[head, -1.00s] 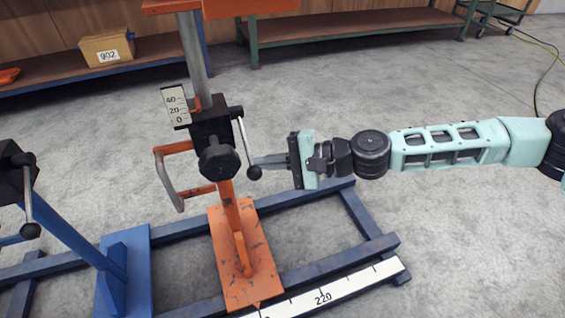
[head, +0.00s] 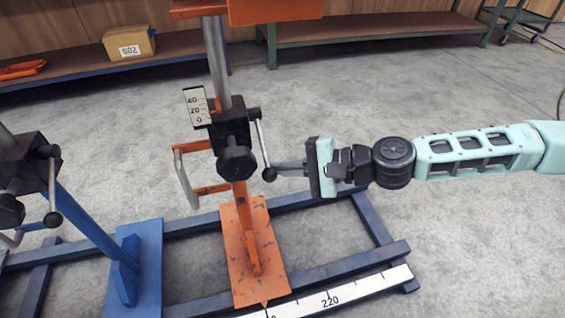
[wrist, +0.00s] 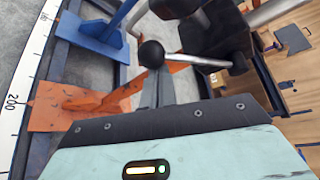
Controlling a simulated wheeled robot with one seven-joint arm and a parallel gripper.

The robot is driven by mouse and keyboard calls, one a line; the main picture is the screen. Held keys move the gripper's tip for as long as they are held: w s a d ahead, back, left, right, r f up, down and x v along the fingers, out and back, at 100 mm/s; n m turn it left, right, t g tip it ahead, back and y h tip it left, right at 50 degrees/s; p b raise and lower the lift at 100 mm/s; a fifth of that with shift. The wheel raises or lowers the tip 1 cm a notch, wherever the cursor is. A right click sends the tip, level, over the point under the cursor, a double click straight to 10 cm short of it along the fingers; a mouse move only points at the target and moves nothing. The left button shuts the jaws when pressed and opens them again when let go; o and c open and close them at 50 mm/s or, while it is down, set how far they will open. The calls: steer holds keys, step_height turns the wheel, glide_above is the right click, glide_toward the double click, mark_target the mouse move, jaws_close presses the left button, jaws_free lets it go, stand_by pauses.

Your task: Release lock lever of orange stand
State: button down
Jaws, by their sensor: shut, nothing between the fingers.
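The orange stand (head: 246,232) stands on a blue rail frame, with a black clamp block (head: 229,128) on its post. Its lock lever (head: 263,145) is a thin metal rod with a black ball, hanging down from the block's right side. My gripper (head: 280,166) is shut and empty, its fingertips pointing left right beside the ball. In the wrist view the ball (wrist: 151,54) sits just ahead of the shut fingers (wrist: 157,88), and the lever rod (wrist: 192,61) runs right to the block. I cannot tell whether the fingers touch the ball.
A blue stand (head: 100,240) with its own black block and lever stands at left. A white scale strip (head: 345,296) lies along the front rail (head: 400,250). Open floor lies at right.

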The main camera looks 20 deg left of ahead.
steer(key=shift+s+r+p, duration=0.1)
steer(key=shift+r+p, duration=0.2)
steer(key=shift+p, duration=0.2)
step_height(320, 180, up, 12)
steer(key=m+g+h+p, duration=0.4)
steer(key=m+p, duration=0.2)
steer(key=p, duration=1.8)
steer(key=shift+s+d+f, duration=0.2)
steer(key=shift+s+f, duration=0.05)
steer(key=shift+s, duration=0.1)
step_height(320, 180, down, 4)
steer(key=b, duration=0.2)
steer(key=v, duration=1)
steer(key=shift+w+p, duration=0.3)
steer(key=shift+w, duration=0.25)
